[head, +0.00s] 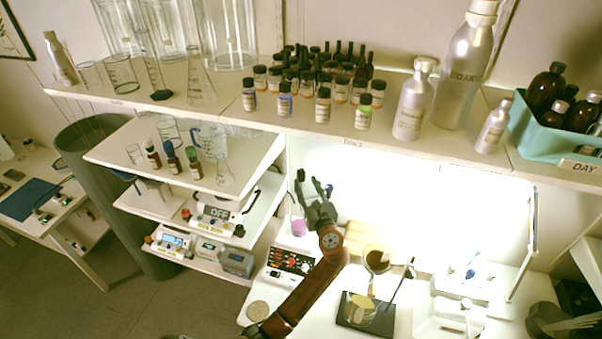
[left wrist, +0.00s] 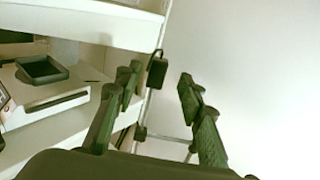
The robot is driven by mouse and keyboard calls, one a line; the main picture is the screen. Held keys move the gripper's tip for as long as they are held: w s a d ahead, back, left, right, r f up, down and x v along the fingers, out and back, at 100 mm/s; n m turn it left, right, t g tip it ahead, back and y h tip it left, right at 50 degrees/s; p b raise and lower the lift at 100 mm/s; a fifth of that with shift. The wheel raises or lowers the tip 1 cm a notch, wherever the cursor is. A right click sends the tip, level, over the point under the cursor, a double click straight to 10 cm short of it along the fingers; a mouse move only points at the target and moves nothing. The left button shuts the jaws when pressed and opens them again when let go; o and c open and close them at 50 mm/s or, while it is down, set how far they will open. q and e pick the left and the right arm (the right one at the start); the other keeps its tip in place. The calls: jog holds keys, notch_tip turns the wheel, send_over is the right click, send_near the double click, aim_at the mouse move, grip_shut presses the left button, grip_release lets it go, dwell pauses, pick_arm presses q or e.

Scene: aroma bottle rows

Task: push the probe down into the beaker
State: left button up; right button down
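A small dark block, which looks like the probe's head (head: 300,175), stands above the beaker of pink liquid (head: 298,222) in the head view. In the left wrist view the probe's head (left wrist: 157,71) is a black block with a cable, seen in the gap between the fingertips. My left gripper (head: 317,188) is open beside and just right of it, above the beaker. The open fingers (left wrist: 158,80) also show in the left wrist view and do not appear to touch the block. The probe's lower end is not clear. My right gripper is out of view.
The beaker stands on or behind a stirrer with red knobs (head: 291,262). White shelves (head: 240,180) with glassware are close to the left. A dark-based stand with a flask (head: 377,260) is to the right. Many bottles line the upper shelf (head: 225,115).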

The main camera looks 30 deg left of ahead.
aim_at(302, 175)
pick_arm(q)
jog(key=p+x, duration=0.1)
jog(key=x, duration=0.6)
jog(key=shift+a, duration=0.1)
grip_shut()
dwell(0.3)
